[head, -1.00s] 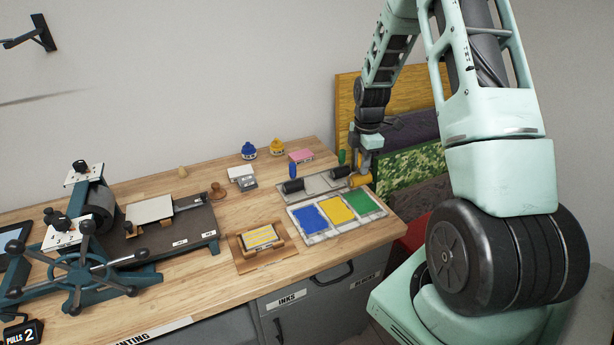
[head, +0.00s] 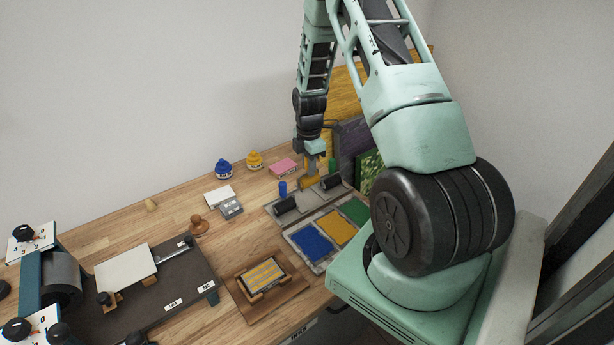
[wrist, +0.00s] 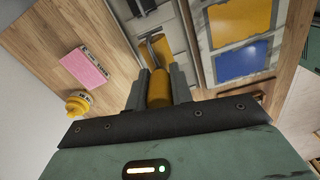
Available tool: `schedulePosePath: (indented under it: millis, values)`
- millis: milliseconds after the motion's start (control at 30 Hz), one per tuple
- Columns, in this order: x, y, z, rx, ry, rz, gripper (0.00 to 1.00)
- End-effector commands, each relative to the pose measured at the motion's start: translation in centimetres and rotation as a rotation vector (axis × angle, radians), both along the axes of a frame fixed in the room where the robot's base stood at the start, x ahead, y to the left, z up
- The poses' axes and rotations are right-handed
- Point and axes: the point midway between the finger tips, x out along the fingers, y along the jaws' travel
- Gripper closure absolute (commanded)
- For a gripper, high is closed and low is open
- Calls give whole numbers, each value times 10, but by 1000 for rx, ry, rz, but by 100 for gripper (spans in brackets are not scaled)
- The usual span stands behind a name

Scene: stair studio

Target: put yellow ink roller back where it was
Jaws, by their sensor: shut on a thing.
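My gripper (head: 312,172) is shut on the yellow ink roller (head: 309,184), over the grey roller tray (head: 276,210). In the wrist view the roller's yellow handle (wrist: 158,90) sits between both fingers, with a thin metal rod leading towards the tray (wrist: 176,40). Whether the roller touches the tray is unclear.
An ink slab with blue (head: 312,240), yellow and green patches lies in front of the tray. A pink block (head: 284,168), yellow ink pot (head: 254,160) and blue ink pot (head: 223,168) stand behind. A wooden stamp block (head: 264,275) lies at front.

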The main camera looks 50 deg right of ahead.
Motion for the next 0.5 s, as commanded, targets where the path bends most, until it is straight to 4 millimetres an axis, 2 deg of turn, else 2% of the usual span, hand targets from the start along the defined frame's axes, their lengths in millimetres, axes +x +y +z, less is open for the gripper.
schedulePosePath:
  millis: [167, 400, 500]
  values:
    - [0, 0, -12, 0, 1, 0, 96]
    - [0, 0, -42, 0, 0, -1, 96]
    - [0, 0, -47, 0, -1, -1, 96]
